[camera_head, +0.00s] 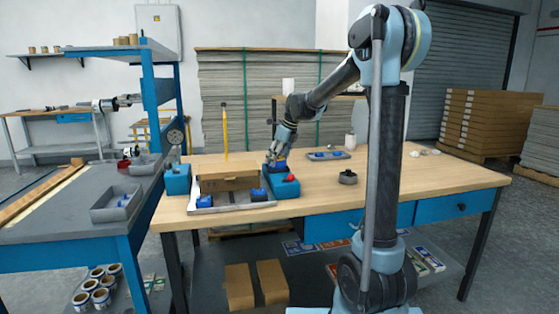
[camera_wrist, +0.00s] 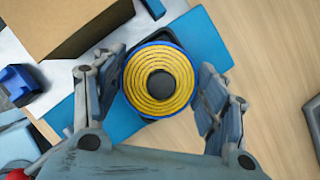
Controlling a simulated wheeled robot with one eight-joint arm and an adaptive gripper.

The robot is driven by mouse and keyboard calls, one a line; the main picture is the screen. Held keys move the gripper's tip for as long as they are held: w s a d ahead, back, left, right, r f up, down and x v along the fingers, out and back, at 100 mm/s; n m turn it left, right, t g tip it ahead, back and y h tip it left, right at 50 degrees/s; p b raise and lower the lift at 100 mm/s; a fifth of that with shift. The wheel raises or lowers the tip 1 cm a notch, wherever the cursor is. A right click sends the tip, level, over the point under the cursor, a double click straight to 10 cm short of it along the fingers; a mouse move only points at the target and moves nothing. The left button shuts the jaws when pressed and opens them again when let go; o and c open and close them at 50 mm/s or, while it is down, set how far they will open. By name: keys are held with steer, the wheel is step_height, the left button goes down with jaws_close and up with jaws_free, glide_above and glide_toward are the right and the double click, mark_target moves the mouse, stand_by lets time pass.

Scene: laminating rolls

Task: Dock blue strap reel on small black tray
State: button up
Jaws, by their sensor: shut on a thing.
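The blue strap reel (camera_wrist: 160,80) shows in the wrist view as a yellow coil with a blue rim and dark hub. My gripper (camera_wrist: 159,88) is shut on it, a finger on each side. In the head view my gripper (camera_head: 277,161) is over the blue block (camera_head: 283,189). I cannot tell whether the reel touches anything below. A dark round item (camera_head: 347,178) sits nearer the front.
A cardboard box (camera_head: 228,181) stands on a grey tray (camera_head: 232,207) left of my gripper. A red knob (camera_head: 291,177) is close on the right. A second blue block (camera_head: 177,180) stands left of the box. The wooden table (camera_head: 420,182) is mostly clear on the right.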

steer(key=shift+f, duration=0.45)
steer(key=o, duration=0.9)
steer(key=shift+v, duration=5.5)
steer(key=shift+s+f, duration=0.1)
steer(key=shift+s, duration=0.05)
